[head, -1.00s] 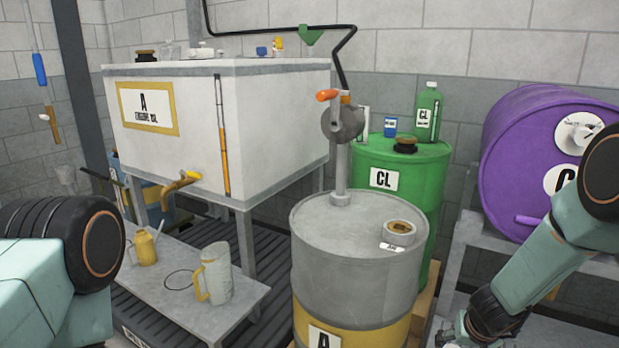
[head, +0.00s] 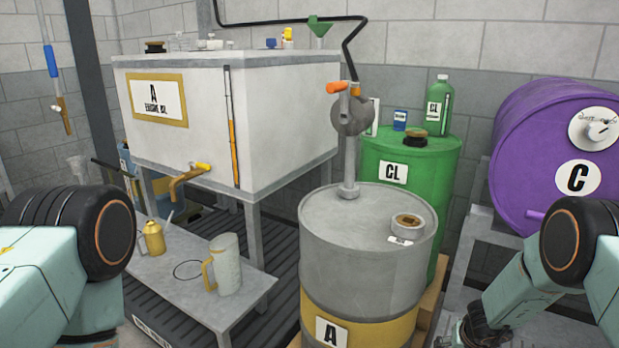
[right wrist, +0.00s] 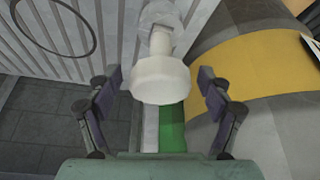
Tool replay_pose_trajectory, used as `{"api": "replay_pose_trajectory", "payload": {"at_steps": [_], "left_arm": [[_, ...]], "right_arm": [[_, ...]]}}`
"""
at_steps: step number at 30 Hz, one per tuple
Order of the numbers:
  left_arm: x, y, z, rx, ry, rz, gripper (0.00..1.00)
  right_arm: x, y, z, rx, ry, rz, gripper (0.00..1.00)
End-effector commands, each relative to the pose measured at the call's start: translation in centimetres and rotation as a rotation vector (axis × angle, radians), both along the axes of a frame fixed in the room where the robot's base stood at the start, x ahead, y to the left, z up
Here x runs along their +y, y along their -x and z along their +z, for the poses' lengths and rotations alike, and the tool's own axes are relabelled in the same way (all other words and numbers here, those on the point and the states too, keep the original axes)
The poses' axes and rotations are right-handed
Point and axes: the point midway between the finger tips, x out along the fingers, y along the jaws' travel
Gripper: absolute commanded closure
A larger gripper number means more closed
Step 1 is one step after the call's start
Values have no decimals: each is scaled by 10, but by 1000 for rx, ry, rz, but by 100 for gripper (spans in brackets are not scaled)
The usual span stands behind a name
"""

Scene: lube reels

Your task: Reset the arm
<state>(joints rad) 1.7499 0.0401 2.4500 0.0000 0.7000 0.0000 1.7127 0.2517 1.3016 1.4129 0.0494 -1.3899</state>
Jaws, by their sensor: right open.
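My right arm (head: 570,245) comes in at the lower right of the head view, bent with its forearm sloping down to the left. The tip of that arm is dark and partly cut off at the bottom edge. In the right wrist view my right gripper (right wrist: 160,78) is open, its two dark fingers spread apart. A white, round-ended piece (right wrist: 160,82) shows between the fingers with gaps on both sides; I cannot tell what it is or how far away. My left arm (head: 70,245) fills the lower left of the head view; its gripper is out of sight.
A grey drum with a yellow band (head: 370,270) and hand pump (head: 350,115) stands centre. A green drum (head: 415,165) is behind it, a purple drum (head: 540,150) at right. A white tank (head: 285,115) and a low bench (head: 165,275) with a pitcher (head: 228,265) stand left.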

Motion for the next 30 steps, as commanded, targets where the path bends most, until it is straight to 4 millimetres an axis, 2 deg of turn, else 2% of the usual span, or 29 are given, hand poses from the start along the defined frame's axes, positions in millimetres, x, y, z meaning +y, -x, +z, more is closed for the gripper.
{"api": "replay_pose_trajectory", "payload": {"at_steps": [19,30], "left_arm": [[0,0,0,0,0,0,100],[0,0,0,0,0,0,100]], "right_arm": [[0,0,1,0,0,1,20],[2,5,15,0,1,0,20]]}}
